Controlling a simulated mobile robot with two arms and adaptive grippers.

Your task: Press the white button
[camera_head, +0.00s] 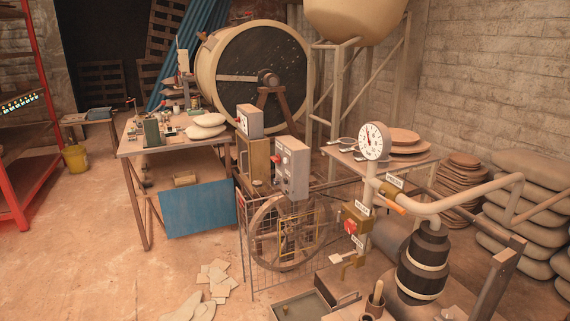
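A grey control box (294,170) stands near the middle of the head view, above a caged flywheel. A red button (276,159) sticks out on its left side. Small pale fittings show on its front face, but they are too small to tell which one is a white button. A second grey box (250,121) with a round dial stands behind it to the left. A yellowish box (356,220) with a red part is fixed to the pipework at the right. Neither of my grippers is in view.
A wire guard and flywheel (287,234) stand below the control box. A pressure gauge (375,141) and thick pipe (455,202) rise at the right. A cluttered workbench (135,148) stands at the left. Loose tiles (214,278) lie on the floor; the left floor is mostly clear.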

